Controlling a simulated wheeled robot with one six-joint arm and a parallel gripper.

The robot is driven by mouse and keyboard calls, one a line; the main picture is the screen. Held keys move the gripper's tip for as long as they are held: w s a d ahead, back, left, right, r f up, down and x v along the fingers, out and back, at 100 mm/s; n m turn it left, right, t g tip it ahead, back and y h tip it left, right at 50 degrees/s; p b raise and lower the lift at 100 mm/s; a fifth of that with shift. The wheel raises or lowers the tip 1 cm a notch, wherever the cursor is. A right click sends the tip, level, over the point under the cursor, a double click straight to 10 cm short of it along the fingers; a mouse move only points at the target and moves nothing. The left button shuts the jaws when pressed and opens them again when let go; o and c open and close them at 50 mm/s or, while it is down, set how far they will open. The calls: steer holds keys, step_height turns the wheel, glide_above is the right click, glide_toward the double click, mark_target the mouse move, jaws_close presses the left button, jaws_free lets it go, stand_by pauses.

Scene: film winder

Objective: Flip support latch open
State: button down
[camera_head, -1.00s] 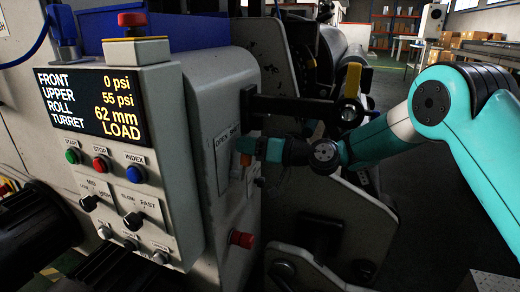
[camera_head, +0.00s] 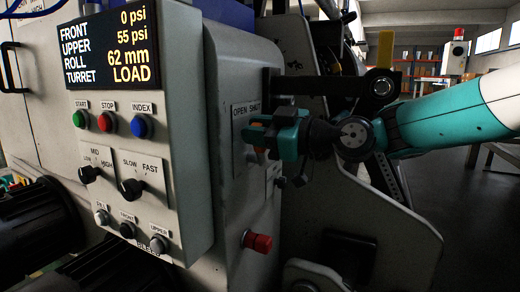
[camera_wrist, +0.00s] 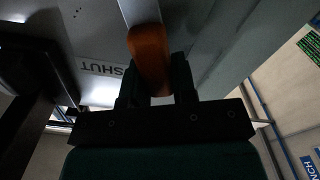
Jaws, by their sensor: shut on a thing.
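The latch is a metal lever with an orange handle (camera_wrist: 150,50), seen from close by in the wrist view. My gripper (camera_wrist: 156,84) is shut on the orange handle, with one dark finger on each side of it. In the head view my gripper (camera_head: 258,131) is just below the OPEN/SHUT label (camera_head: 250,108) on the grey housing. Its fingers hide most of the latch there; a bit of orange shows beneath them. In the wrist view the word SHUT (camera_wrist: 102,70) appears upside down, left of the handle.
A control panel (camera_head: 140,120) with a display, buttons and knobs stands left of my gripper. A black bar (camera_head: 320,84) with a yellow handle (camera_head: 385,48) runs just above my gripper. A red knob (camera_head: 258,242) juts out below.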

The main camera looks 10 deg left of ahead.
steer(key=shift+s+f+n+b, duration=0.3)
steer(key=shift+n+b, duration=0.3)
steer(key=shift+b, duration=0.2)
steer(key=c, duration=0.9)
jaws_free()
steer(key=shift+a, duration=0.1)
steer(key=shift+r, duration=0.1)
steer(key=p+v, duration=0.2)
steer(key=v, duration=1.5)
steer(key=shift+s+d, duration=0.2)
steer(key=shift+d, duration=0.05)
